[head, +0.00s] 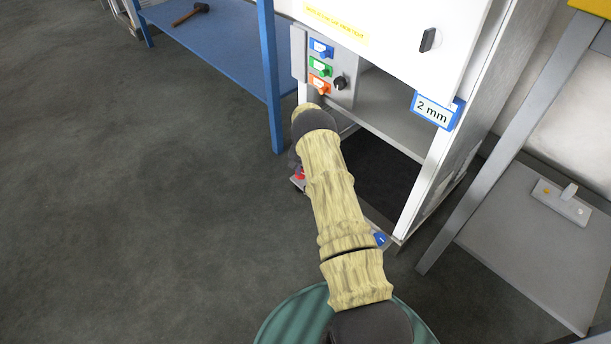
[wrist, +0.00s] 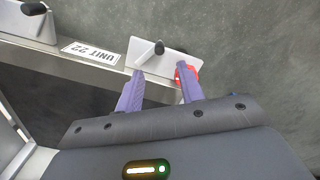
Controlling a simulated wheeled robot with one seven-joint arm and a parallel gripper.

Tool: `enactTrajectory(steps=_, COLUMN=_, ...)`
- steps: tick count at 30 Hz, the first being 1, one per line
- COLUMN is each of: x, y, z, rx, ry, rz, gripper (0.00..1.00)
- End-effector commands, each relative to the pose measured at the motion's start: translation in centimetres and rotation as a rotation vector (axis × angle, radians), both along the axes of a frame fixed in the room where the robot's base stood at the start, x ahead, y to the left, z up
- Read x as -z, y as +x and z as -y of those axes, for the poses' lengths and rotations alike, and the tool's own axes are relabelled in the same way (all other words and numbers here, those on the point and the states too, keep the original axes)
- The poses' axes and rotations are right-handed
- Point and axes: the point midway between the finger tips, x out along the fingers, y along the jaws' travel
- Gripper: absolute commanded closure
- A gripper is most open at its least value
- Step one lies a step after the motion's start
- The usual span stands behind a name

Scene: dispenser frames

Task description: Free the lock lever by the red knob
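A red knob (wrist: 178,77) shows in the wrist view, partly hidden behind the right finger of my gripper. Next to it, a lever with a black grip (wrist: 159,48) stands on a pale plate (wrist: 172,66). My gripper (wrist: 160,70) is open, its two purple fingers apart and nothing seen between them. The right fingertip overlaps the red knob in the picture; I cannot tell whether they touch. In the head view, a bit of red (head: 299,175) shows low beside my arm, which hides the lever and most of my gripper.
A second black-gripped lever (wrist: 34,8) stands on another plate, past the label "UNIT 22" (wrist: 91,52) on the rail. In the head view, a blue knob (head: 381,239) is at the cabinet's near foot. A blue bench (head: 215,45) stands at the back left; the left floor is clear.

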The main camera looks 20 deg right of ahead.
Motion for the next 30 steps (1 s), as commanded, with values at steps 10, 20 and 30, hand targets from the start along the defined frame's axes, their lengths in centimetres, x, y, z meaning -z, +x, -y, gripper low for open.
enactTrajectory(steps=10, x=-7.2, y=0.0, z=-0.1, rx=0.0, ry=0.0, rz=0.001, gripper=0.62)
enactTrajectory(steps=20, x=-8.5, y=0.0, z=-0.1, rx=0.0, ry=0.001, rz=-0.001, gripper=0.62)
enactTrajectory(steps=30, x=-8.4, y=0.0, z=0.0, rx=0.0, ry=0.0, rz=0.0, gripper=0.62)
